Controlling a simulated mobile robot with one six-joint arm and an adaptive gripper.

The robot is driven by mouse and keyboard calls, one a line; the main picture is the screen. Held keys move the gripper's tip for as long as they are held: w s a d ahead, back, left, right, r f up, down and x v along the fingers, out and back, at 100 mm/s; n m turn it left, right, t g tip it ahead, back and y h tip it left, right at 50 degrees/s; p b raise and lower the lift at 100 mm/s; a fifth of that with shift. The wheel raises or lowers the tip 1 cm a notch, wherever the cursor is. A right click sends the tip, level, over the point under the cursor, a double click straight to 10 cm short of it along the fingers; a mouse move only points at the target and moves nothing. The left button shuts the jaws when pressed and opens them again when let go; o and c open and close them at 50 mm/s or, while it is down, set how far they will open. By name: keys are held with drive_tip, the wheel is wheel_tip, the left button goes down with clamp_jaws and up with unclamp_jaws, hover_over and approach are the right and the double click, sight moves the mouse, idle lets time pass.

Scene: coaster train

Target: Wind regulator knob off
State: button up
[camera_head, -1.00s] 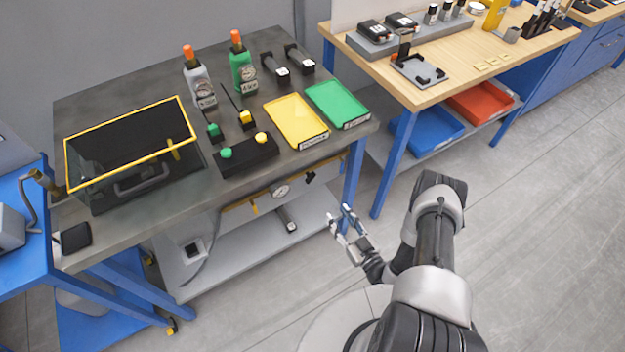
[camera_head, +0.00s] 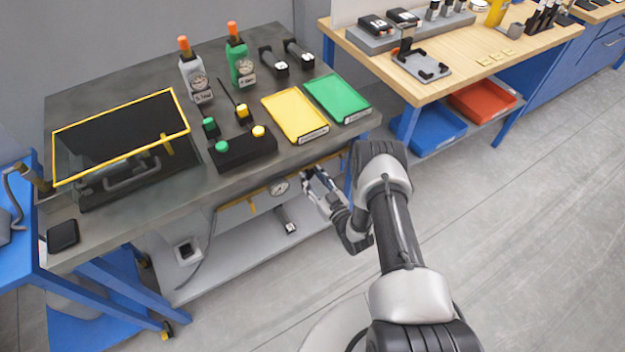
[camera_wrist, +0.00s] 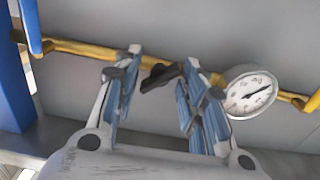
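The regulator knob (camera_wrist: 160,77) is a small black handle on a yellow pipe (camera_wrist: 75,50) in the wrist view. It shows between the two fingertips of my gripper (camera_wrist: 163,62), which is open with blue-padded fingers. I cannot tell whether either finger touches the knob. A round white gauge (camera_wrist: 250,93) sits on the pipe just right of the gripper. In the head view my gripper (camera_head: 314,180) is under the front edge of the grey table, right of the gauge (camera_head: 279,187). The knob is not clear there, likely behind the fingers.
The grey table (camera_head: 70,230) overhangs the pipe, and a light lower shelf (camera_head: 215,272) lies beneath. A blue table leg (camera_wrist: 12,85) stands at the left of the wrist view. Open floor (camera_head: 520,240) lies to the right.

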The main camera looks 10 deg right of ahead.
clamp_jaws()
idle(0.5)
